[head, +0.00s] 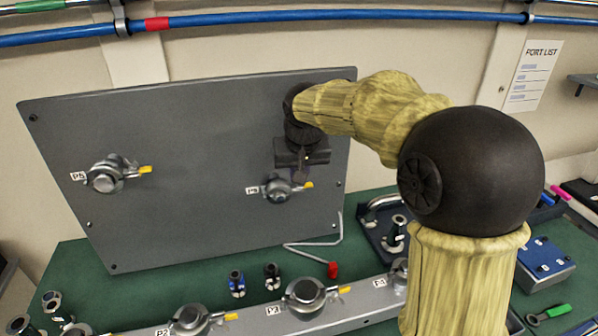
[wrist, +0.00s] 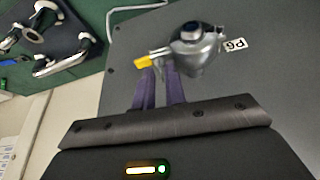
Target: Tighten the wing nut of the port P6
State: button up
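The P6 port is a silver clamp (head: 277,188) on the lower right of the grey upright panel (head: 190,130). Its wing nut has a yellow tip (head: 308,185) pointing right. In the wrist view the clamp (wrist: 195,52) sits at the top centre beside its P6 label (wrist: 234,45), and the yellow tip (wrist: 146,65) points left. My gripper (head: 301,178) is just above the yellow tip in the head view. In the wrist view its two purple fingers (wrist: 161,75) are a little apart, with nothing visible between them. The fingertips are close to the wing nut; contact cannot be told.
The P5 clamp (head: 107,176) is at the panel's left. A metal rail (head: 250,318) with several more clamps runs along the front of the green bench (head: 105,290). A red-ended bent tool (head: 332,269) and small fittings lie between. A blue box (head: 540,262) is at right.

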grip_shut()
